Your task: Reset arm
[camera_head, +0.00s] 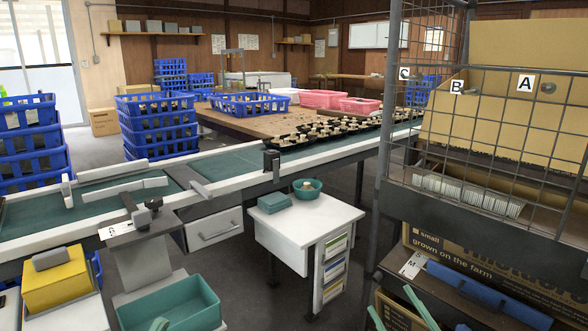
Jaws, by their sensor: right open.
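My right gripper (391,301) shows at the bottom edge, right of centre. Its two teal fingers are spread apart with nothing between them, in front of the cardboard boxes. A small teal tip (160,324) at the bottom edge, in front of the teal bin (208,289), seems to be my left gripper. The rest of it is out of frame, so its opening cannot be told.
A wire-mesh rack (392,100) with cardboard boxes (480,282) stands close on the right. A conveyor (225,163) crosses the middle. A white side table (315,225) holds a teal bowl (308,191). Blue crates (155,125) stand behind the conveyor.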

